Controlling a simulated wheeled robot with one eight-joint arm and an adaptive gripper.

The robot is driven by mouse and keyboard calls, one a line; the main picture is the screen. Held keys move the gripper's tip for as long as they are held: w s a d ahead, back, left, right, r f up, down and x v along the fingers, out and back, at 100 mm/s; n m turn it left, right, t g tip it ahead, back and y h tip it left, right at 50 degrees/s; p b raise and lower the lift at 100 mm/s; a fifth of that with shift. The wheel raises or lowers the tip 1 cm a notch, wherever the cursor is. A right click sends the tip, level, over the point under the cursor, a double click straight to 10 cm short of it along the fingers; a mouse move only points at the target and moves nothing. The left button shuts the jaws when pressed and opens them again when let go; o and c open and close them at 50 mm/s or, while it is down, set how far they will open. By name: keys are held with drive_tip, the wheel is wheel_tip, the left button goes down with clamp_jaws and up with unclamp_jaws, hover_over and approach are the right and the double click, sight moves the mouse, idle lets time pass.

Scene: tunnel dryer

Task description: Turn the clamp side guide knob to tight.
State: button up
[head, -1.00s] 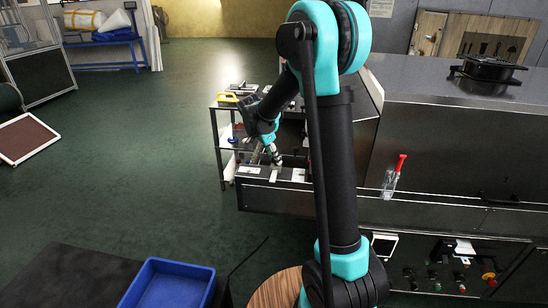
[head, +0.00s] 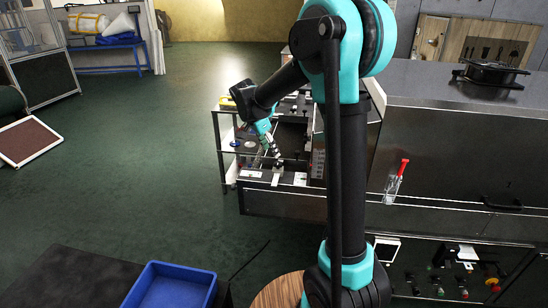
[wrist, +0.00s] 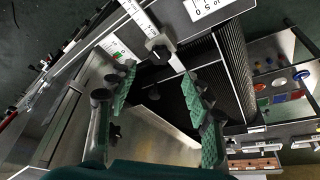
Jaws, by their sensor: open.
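The clamp side guide knob is a small dark knob (wrist: 158,48) on a white ruled scale strip (wrist: 140,18) in the wrist view. My gripper (wrist: 158,92) is open, with green ribbed pads on either side, and nothing is between the pads. The knob lies ahead of the fingertips, roughly midway between them, and appears apart from both. A label with red and green marks (wrist: 118,52) sits left of the knob. In the head view my gripper (head: 276,158) points down at the near end of the dryer; the knob is too small to make out there.
A dark ribbed belt (wrist: 232,70) lies right of the knob, beside metal side rails.

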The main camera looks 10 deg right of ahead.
drive_tip(key=shift+v, duration=2.4)
drive_tip(key=s+d+f+n+y, duration=0.1)
drive_tip(key=s+d+f+n, duration=0.2)
drive_tip(key=s, duration=0.6)
drive_tip(key=s+d+f+n+t+y, duration=0.1)
drive_tip(key=s+d+f+n, duration=0.2)
drive_tip(key=s+f+n, duration=0.2)
drive_tip(key=s+d+f+n+t+y, duration=0.1)
drive_tip(key=s+d+f+n+y, duration=0.1)
drive_tip(key=s+f, duration=0.5)
drive_tip(key=s+d+n, duration=0.1)
drive_tip(key=s+n, duration=0.1)
drive_tip(key=s, duration=0.4)
drive_tip(key=shift+s+f+n, duration=0.2)
drive_tip(key=shift+s+n, duration=0.2)
drive_tip(key=shift+d, duration=0.1)
drive_tip(key=shift+c, duration=0.3)
